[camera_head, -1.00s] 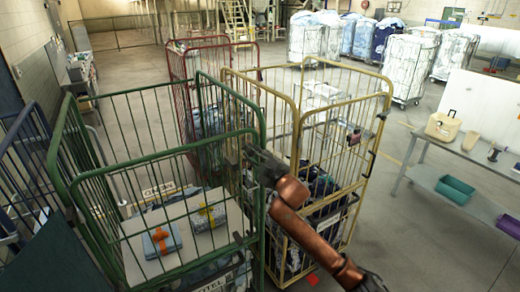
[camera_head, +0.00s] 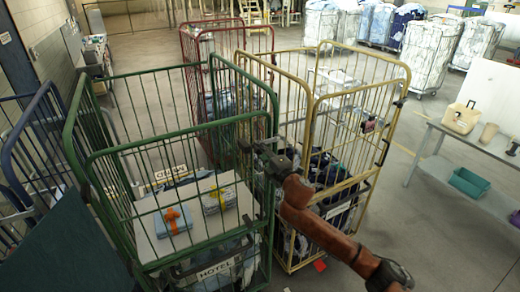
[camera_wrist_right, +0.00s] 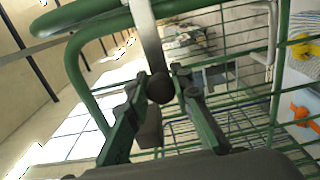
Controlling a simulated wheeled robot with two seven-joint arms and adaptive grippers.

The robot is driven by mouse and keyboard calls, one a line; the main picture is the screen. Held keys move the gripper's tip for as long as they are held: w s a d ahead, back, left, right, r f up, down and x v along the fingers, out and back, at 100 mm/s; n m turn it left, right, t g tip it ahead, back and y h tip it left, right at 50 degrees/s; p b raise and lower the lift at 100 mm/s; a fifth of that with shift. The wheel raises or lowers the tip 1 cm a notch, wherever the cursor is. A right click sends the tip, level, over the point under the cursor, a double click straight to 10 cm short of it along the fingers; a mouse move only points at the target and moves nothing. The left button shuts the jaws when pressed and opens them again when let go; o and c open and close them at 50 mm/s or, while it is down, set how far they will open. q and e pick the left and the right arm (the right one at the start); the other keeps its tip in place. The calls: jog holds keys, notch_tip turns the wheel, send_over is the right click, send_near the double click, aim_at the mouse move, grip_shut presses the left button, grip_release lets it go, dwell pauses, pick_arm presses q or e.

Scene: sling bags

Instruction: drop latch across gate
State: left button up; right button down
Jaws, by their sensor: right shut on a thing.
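The green roll cage has a green front gate (camera_head: 180,160) with vertical bars. It stands at the left in the head view, and its green rails also show close up in the right wrist view (camera_wrist_right: 75,70). My right gripper (camera_head: 252,147) is at the gate's right end, beside the corner post. In the right wrist view my right gripper (camera_wrist_right: 160,92) is shut on the dark round knob (camera_wrist_right: 160,88) of a pale flat latch bar (camera_wrist_right: 148,40). The bar runs up past the green rails. In the head view the latch is too small to tell. My left gripper is not in view.
A yellow cage (camera_head: 311,105) with dark laundry stands close to the green cage's right. A red cage (camera_head: 187,60) is behind and a blue one (camera_head: 40,110) at left. Folded items lie on the green cage's pale shelf (camera_head: 200,225). A side table (camera_head: 470,145) is at right.

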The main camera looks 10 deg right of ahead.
jog(key=shift+f, duration=0.2)
jog(key=c, duration=1.7)
grip_release()
jog(key=shift+s+r, duration=0.1)
jog(key=v, duration=1.2)
